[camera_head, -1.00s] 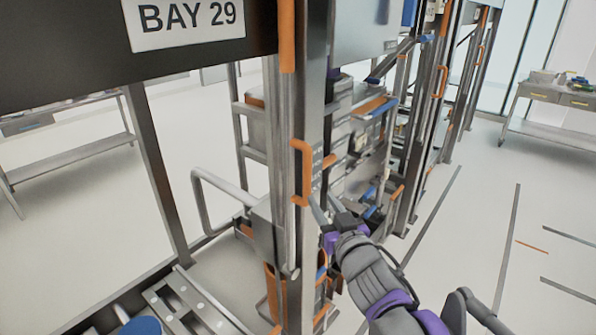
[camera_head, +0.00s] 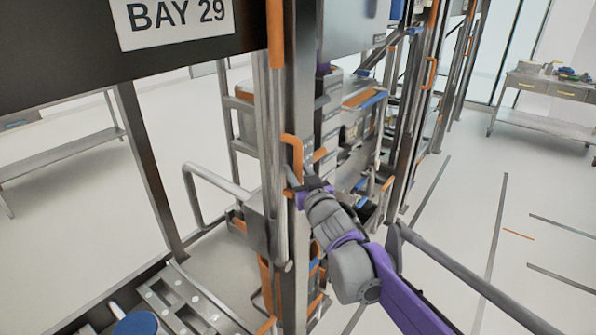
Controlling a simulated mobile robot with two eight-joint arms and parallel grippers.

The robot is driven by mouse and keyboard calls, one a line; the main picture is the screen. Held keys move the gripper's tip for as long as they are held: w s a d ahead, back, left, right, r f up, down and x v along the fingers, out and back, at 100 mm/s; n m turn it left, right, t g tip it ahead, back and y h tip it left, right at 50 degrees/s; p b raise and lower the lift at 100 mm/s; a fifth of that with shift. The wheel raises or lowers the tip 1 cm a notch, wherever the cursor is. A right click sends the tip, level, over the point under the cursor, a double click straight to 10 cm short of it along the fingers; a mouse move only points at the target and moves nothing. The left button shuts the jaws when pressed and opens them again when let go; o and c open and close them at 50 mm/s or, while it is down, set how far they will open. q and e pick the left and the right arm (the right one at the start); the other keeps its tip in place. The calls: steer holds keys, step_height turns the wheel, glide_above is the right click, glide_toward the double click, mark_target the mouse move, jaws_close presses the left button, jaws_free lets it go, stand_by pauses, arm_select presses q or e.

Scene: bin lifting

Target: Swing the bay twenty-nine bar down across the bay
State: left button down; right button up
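The bay twenty-nine sign (camera_head: 176,20) is on the dark panel at top left. Below and right of it, a grey bar (camera_head: 272,160) stands upright along the bay's post, with its rounded lower end (camera_head: 281,265) near the post's lower part. I take this to be the bay bar. An orange handle (camera_head: 297,150) sticks out beside it. My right gripper (camera_head: 295,183) is at the handle's lower end, very close to or touching it. The fingers are small and partly hidden, so I cannot tell whether they are shut. My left gripper is not in view.
A bent grey tube (camera_head: 205,172) juts left from the post. A roller or slotted shelf (camera_head: 190,295) with a blue round item (camera_head: 136,323) lies at bottom left. Loaded racks stand behind the post. Floor to the right is open, with a workbench (camera_head: 545,125) at the far right.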

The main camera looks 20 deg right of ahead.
jaws_close()
stand_by(1.4)
